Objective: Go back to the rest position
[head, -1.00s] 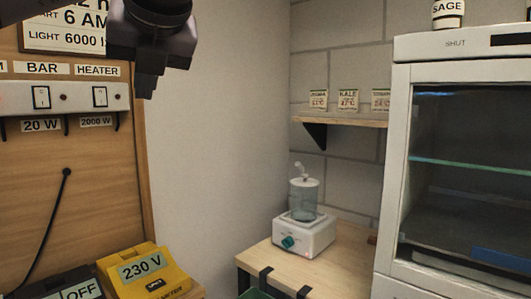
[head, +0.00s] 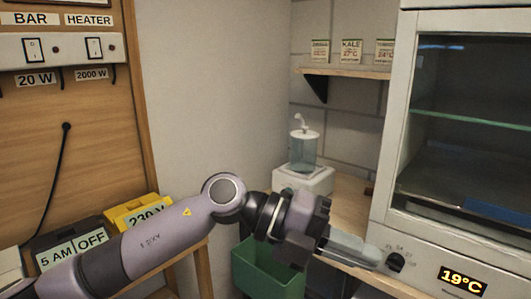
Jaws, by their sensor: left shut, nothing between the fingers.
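My left arm reaches in from the lower left, across the front of the wooden table. Its gripper (head: 380,262) points right, its pale fingers closed together with nothing between them. The fingertips are at the lower left front of the white cabinet (head: 390,150), close to a dark knob (head: 396,262); I cannot tell whether they touch it. My right gripper is out of view.
The cabinet's display (head: 462,281) reads 19°C. A green crate (head: 262,272) sits below the table (head: 345,200), which bears a white device (head: 303,178) with a clear tank. A yellow 230 V meter (head: 128,213) and a 5 AM/OFF box (head: 70,253) stand at left, under wall switches (head: 62,48).

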